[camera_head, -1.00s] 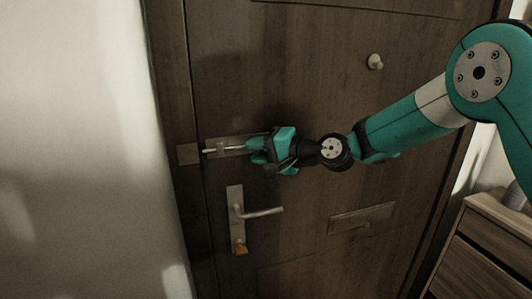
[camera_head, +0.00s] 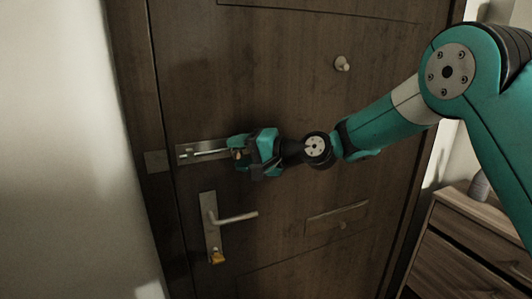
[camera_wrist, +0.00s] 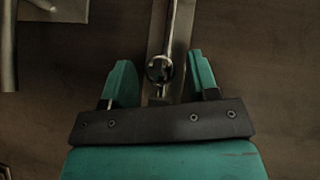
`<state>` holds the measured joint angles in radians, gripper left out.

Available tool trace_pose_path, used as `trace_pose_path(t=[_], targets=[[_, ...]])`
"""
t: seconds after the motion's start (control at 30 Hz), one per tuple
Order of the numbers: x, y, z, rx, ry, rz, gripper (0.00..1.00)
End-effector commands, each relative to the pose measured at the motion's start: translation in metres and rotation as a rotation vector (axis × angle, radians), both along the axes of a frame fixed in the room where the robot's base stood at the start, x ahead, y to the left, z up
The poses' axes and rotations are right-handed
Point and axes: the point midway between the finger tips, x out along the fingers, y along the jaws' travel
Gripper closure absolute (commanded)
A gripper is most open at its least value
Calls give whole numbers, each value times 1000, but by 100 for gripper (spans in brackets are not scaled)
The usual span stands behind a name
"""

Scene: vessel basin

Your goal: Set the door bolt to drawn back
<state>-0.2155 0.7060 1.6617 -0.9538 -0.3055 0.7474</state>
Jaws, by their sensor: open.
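The door bolt (camera_head: 208,153) is a thin metal rod on a pale metal plate (camera_head: 183,160), mounted level on the dark wooden door. Its left tip lies within the plate, apart from the square keeper (camera_head: 157,162) on the frame. My gripper (camera_head: 238,149) is at the bolt's right end and hides that part in the head view. In the wrist view, the round bolt knob (camera_wrist: 159,69) sits between the two teal fingers of my gripper (camera_wrist: 160,82). The fingers are open, with a gap showing on both sides of the knob.
A lever handle (camera_head: 236,217) with a brass-coloured piece (camera_head: 217,258) is below the bolt. A mail slot plate (camera_head: 337,217) and a small round knob (camera_head: 342,64) are on the door. A wooden drawer cabinet (camera_head: 470,235) stands at the right.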

Motion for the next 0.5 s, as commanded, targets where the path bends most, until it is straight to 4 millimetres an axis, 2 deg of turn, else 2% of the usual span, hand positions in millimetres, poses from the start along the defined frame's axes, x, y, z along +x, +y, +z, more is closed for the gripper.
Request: trace_pose_path(t=[0.17, 0.5], targets=[[-12, -30, 2, 1, -2, -6, 46], [-49, -107, 18, 1, -2, -8, 46]])
